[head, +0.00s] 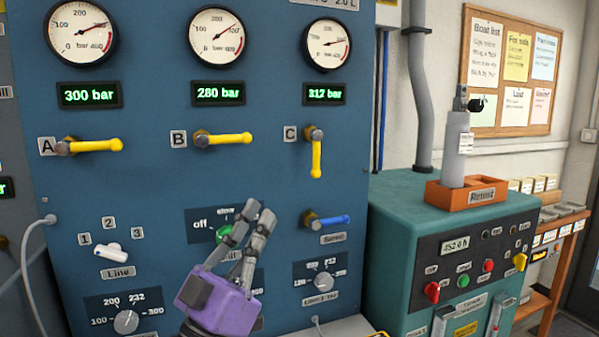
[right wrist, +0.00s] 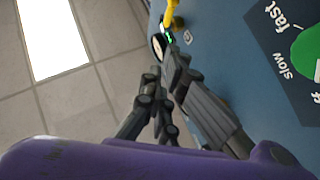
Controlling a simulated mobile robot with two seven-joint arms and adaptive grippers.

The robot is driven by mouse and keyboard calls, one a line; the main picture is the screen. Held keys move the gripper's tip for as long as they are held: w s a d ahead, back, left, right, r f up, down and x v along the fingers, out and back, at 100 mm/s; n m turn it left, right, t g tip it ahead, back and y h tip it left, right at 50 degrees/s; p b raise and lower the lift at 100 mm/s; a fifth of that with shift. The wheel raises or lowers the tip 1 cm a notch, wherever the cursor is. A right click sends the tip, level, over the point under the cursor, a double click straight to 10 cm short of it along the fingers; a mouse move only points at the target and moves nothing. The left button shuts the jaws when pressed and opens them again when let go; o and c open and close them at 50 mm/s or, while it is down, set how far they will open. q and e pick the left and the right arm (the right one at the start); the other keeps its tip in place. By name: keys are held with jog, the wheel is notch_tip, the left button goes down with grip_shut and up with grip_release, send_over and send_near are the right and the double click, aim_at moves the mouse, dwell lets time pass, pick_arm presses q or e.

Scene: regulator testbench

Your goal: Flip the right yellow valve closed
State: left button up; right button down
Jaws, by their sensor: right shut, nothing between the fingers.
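The right yellow valve (head: 316,155), labelled C, is on the blue panel below the 312 bar display, and its handle hangs straight down. Yellow valves A (head: 95,146) and B (head: 222,139) have their handles level, pointing right. My right gripper (head: 259,212) is shut and empty in front of the panel, below and left of valve C and apart from it. It partly hides the green off/slow knob (head: 224,233). In the right wrist view, a yellow handle (right wrist: 172,14) shows beyond the fingertips (right wrist: 165,62); which valve it is I cannot tell. My left gripper is not in view.
A blue-handled valve (head: 328,221) sits on the panel below valve C. A selector knob (head: 323,282) is lower right. A teal cabinet (head: 400,200) with an orange tray (head: 440,194) stands right of the panel. The space directly before valve C looks clear.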

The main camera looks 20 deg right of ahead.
aim_at(316, 156)
jog(key=w+d+f+p+x, duration=0.1)
jog(key=f+x, duration=0.1)
jog(key=x, duration=1)
jog(key=shift+w+d+r, duration=0.3)
jog(key=shift+d, duration=0.2)
jog(key=shift+t, duration=0.3)
jog(key=shift+d+f+n+t+p, duration=0.1)
jog(key=shift+d+n+t+p, duration=0.1)
jog(key=shift+n+t+p, duration=0.35)
